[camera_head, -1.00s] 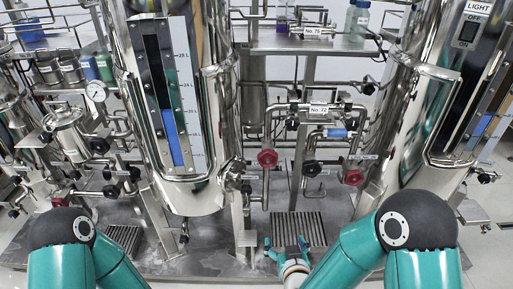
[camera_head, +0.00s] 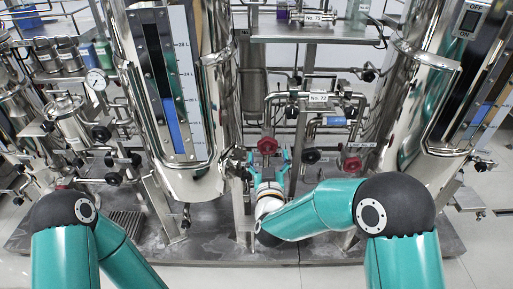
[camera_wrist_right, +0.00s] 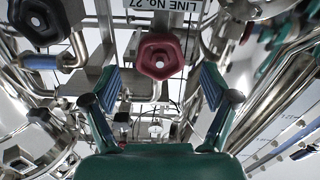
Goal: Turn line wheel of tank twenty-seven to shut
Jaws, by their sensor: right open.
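A dark red line wheel (camera_head: 267,146) sits on the pipework below the No. 72 plate in the head view. In the right wrist view the red wheel (camera_wrist_right: 160,56) is close, beside a tag (camera_wrist_right: 238,9) reading LINE No. 27, partly cut by the edge. My right gripper (camera_head: 268,158) is open just below and in front of the wheel. In the wrist view its two fingers (camera_wrist_right: 160,84) are spread to either side, apart from the wheel, with nothing between them. My left arm shows at lower left, but its gripper is not in view.
Another red wheel (camera_head: 352,164) and a dark knob (camera_head: 311,156) sit to the right. A tall steel tank (camera_head: 207,140) with a level gauge stands close on the left, another (camera_head: 408,120) on the right. Pipes crowd behind. The metal base plate (camera_head: 330,250) is open in front.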

